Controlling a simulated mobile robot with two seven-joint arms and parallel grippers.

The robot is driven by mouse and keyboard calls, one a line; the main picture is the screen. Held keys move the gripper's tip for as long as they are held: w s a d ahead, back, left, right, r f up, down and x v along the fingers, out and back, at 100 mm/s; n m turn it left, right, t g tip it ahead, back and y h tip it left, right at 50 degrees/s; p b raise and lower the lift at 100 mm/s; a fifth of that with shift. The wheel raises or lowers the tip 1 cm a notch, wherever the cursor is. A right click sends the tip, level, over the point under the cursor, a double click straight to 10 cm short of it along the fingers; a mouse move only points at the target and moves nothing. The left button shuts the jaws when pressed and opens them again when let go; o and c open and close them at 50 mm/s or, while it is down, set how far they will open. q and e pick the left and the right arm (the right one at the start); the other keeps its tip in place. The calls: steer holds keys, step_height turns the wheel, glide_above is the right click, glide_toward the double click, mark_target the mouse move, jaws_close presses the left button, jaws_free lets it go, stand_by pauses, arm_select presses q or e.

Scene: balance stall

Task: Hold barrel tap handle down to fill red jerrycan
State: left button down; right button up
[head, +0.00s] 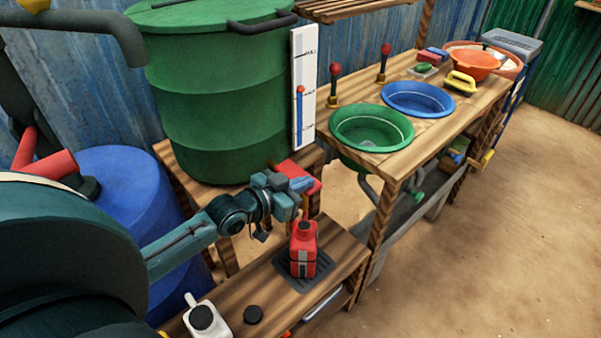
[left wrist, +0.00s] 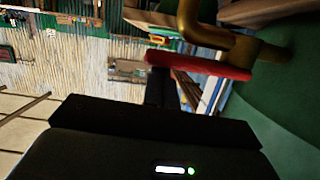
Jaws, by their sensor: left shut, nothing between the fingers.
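The green barrel (head: 205,125) stands on a wooden stand. Its tap has a red handle (head: 308,168), which also shows in the left wrist view (left wrist: 215,68) beside the brass tap body (left wrist: 218,38). My left gripper (head: 300,186) is shut with nothing in its fingers. The fingertips (left wrist: 160,85) are right at the red handle; I cannot tell whether they press on it. The red jerrycan (head: 303,258) stands upright on a dark mat (head: 287,273), below the tap and gripper. No water stream is clearly visible. My right gripper is not in view.
A white jerrycan (head: 208,322) with a black top and a loose black cap (head: 253,314) are at the bench's near end. A blue barrel (head: 125,195) is at left. Green (head: 345,128) and blue (head: 418,98) basins sit on the wooden counter. Open floor lies right.

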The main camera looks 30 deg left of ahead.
arm_select(q)
steer(key=shift+f+m, duration=0.3)
steer(key=shift+f, duration=0.15)
steer(key=shift+d+f, duration=0.1)
steer(key=shift+f, duration=0.4)
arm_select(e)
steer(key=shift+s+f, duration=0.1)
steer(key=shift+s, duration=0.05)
arm_select(q)
steer(key=shift+s, duration=0.1)
stand_by(2.5)
steer(key=shift+r+p, duration=0.25)
steer(key=shift+p, duration=0.2)
steer(key=r+p, duration=0.3)
steer(key=r, duration=0.1)
steer(key=shift+d+p, duration=0.25)
steer(key=shift+p, duration=0.15)
steer(key=v, duration=1)
steer(key=shift+d+f, duration=0.15)
steer(key=shift+f, duration=0.05)
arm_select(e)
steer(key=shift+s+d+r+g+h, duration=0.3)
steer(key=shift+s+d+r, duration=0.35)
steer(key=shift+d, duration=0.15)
